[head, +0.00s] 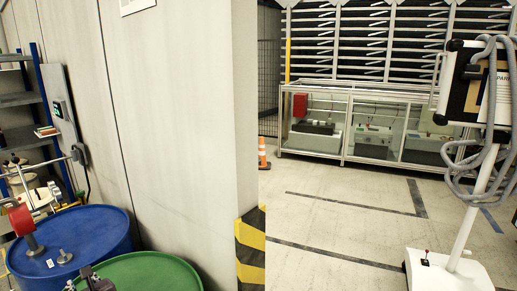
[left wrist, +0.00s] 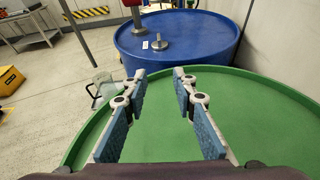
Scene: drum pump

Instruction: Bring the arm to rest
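My left gripper (head: 90,280) shows at the bottom edge of the head view, over the green drum (head: 150,272). In the left wrist view my left gripper (left wrist: 157,82) is open, with nothing between its blue-padded fingers. The green drum's lid (left wrist: 265,110) lies below and around the fingers there. The blue drum (head: 90,235) stands beyond the green one; it also shows in the left wrist view (left wrist: 200,35). A metal plug with a stem (head: 64,256) and a small white tag (head: 50,263) lie on it. My right gripper is not in view.
A red-headed pump (head: 22,218) stands at the blue drum. A shelf rack (head: 20,110) is at the left. A wall with a striped corner (head: 250,245) stands right of the drums. A yellow box (left wrist: 8,80) is on the floor. Open floor lies beyond the wall.

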